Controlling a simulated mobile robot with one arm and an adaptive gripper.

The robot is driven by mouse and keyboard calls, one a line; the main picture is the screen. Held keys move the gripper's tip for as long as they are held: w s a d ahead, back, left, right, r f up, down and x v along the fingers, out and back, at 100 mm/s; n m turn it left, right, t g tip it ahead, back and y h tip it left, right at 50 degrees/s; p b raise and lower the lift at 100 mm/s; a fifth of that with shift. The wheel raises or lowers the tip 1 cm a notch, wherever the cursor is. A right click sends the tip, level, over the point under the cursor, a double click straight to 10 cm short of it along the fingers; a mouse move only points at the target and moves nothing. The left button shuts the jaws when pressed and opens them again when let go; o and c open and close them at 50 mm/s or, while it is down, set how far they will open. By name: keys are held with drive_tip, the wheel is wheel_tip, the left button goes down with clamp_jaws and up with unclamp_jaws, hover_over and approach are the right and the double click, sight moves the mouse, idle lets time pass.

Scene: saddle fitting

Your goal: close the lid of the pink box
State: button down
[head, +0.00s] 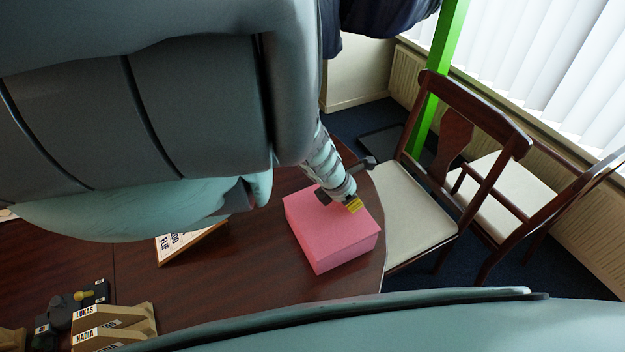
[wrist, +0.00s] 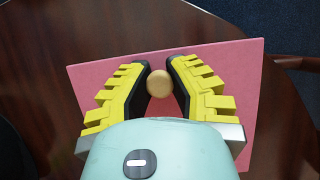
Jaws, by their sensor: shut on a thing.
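The pink box (head: 318,238) stands on the dark wooden table near its rounded right edge. Its top looks flat and covered in the head view, and I see no open gap along the sides that show. In the wrist view the pink top surface (wrist: 245,75) spreads beneath my gripper. My gripper (wrist: 160,80) is shut on a small round wooden knob (wrist: 159,83), held between its yellow-ridged fingers. In the head view my gripper (head: 353,204) is at the top of the box, toward its right side; the knob is hidden there.
A sign with lettering (head: 190,243) lies left of the box on the table (head: 230,280). Name blocks (head: 112,322) and a dark object with a yellowish knob (head: 88,297) are at lower left. A wooden chair (head: 415,205) stands close at the right. A green post (head: 437,75) rises behind it.

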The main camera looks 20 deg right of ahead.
sight(342, 206)
drive_tip(key=shift+f, duration=0.45)
drive_tip(key=c, duration=0.8)
unclamp_jaws()
drive_tip(key=shift+w+r, duration=0.1)
drive_tip(key=shift+r, duration=0.05)
drive_tip(key=shift+a+r, duration=0.15)
drive_tip(key=shift+r, duration=0.3)
drive_tip(key=shift+v, duration=2.65)
drive_tip(key=shift+a+r, duration=0.35)
